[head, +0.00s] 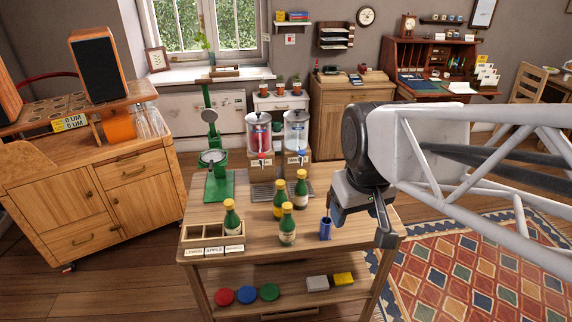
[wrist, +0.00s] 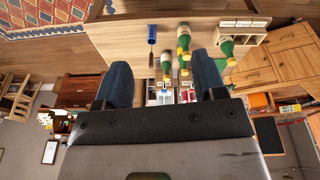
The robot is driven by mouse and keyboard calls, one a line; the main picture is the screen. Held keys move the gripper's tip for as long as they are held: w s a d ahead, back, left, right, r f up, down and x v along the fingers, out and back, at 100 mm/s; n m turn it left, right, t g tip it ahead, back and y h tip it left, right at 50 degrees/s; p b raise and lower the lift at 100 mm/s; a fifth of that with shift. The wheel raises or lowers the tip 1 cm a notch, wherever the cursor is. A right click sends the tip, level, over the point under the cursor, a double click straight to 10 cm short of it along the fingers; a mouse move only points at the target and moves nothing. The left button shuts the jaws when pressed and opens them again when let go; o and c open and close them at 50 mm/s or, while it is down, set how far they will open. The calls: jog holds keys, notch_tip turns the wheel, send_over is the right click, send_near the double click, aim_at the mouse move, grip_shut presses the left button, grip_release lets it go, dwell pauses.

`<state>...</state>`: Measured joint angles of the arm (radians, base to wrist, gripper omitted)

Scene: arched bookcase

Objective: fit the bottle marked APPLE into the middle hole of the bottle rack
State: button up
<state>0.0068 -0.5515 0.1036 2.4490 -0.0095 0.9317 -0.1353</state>
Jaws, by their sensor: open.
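The bottle rack (head: 213,251) is a wooden box at the front left of the table, with labels along its front; the middle one reads APPLE. One green bottle with a yellow cap (head: 231,218) stands in its right hole; the middle and left holes look empty. Three more bottles stand on the table: a front one (head: 287,227), a yellowish one (head: 279,207) and a back one (head: 301,189). I cannot read their markings. My gripper (head: 361,226) is open and empty, above the table's right side. Its blue fingers (wrist: 163,85) are apart in the wrist view.
A blue cup (head: 325,229) stands just left of my gripper. Two drink dispensers (head: 259,136) (head: 297,134) and a green press (head: 216,161) stand at the table's back. Coloured discs (head: 247,293) and blocks (head: 330,282) lie on the lower shelf.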

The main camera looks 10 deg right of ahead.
jog(key=w+n, duration=0.4)
jog(key=w, duration=0.7)
jog(key=n+g, duration=0.2)
jog(key=n, duration=0.9)
send_over(302, 172)
jog(key=f, duration=1.8)
jog(key=shift+s+f, duration=0.3)
jog(key=shift+s, duration=0.05)
jog(key=shift+w+f+n, duration=0.3)
jog(key=shift+w+f, duration=0.15)
jog(key=shift+f, duration=0.05)
jog(key=shift+f, duration=0.1)
jog(key=shift+f, duration=1.2)
jog(key=shift+f, duration=0.1)
